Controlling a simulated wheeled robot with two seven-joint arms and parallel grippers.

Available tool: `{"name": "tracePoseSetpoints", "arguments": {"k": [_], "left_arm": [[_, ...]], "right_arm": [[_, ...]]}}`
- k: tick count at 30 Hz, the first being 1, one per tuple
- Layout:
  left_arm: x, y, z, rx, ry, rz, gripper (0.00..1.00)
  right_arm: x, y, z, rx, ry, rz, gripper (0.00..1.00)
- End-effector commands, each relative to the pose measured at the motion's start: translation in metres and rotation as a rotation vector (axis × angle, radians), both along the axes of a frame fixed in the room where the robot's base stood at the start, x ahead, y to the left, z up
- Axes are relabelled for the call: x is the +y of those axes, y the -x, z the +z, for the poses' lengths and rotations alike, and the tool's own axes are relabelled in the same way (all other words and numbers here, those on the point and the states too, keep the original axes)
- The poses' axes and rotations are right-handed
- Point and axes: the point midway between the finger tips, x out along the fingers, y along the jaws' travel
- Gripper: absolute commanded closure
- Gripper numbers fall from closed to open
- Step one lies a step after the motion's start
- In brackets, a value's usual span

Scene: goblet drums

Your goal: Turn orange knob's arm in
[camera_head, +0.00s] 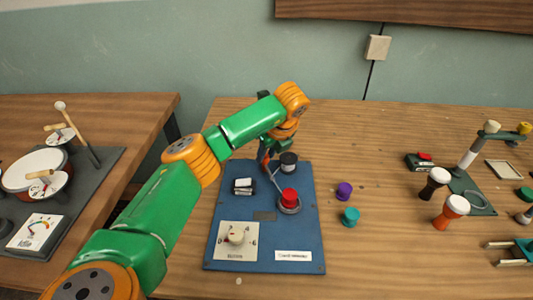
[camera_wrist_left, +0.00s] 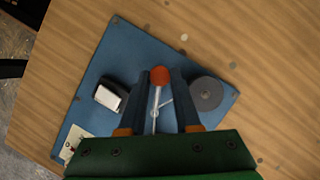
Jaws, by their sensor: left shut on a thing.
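The orange knob (camera_wrist_left: 160,75) shows in the left wrist view at the end of a thin metal arm (camera_wrist_left: 156,104), above the blue board (camera_wrist_left: 128,52). My left gripper (camera_wrist_left: 160,82) has one dark finger on each side of the knob and is shut on it. In the head view the left gripper (camera_head: 267,162) reaches down to the far part of the blue board (camera_head: 308,232); its own arm and fingers mostly hide the knob there. My right gripper is not in view.
On the board are a dark knob (camera_head: 288,158), a red knob (camera_head: 289,195), a black-and-white switch (camera_head: 243,186) and a dial (camera_head: 236,236). Purple (camera_head: 344,190) and teal (camera_head: 350,216) pieces lie to its right. Small goblet drums (camera_head: 439,178) stand farther right.

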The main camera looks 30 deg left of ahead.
Motion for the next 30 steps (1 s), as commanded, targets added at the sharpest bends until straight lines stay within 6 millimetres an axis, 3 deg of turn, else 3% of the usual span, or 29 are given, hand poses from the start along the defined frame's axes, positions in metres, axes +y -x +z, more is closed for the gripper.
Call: {"name": "tracePoseSetpoints", "arguments": {"k": [3, 4, 6, 7, 16, 24, 30], "left_arm": [[0.000, 0.000, 0.000, -0.001, 0.001, 0.001, 1.00], [0.000, 0.000, 0.000, -0.001, 0.001, 0.001, 0.60], [0.000, 0.000, 0.000, -0.001, 0.000, 0.000, 0.41], [0.000, 0.000, 0.000, -0.001, 0.000, 0.000, 0.39], [-0.001, 0.000, 0.003, -0.001, 0.001, -0.002, 0.39], [-0.020, 0.007, 0.055, -0.004, 0.000, -0.002, 0.39], [-0.025, 0.010, 0.066, 0.000, 0.000, -0.001, 0.39]], "right_arm": [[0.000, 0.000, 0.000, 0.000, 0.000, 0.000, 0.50], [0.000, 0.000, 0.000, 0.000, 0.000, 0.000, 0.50], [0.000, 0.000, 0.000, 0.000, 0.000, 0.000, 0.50], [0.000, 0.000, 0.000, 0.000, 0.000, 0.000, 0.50], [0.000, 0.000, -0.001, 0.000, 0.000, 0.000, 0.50], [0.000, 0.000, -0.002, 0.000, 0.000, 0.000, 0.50], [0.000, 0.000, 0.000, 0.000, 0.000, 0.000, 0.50]]}}
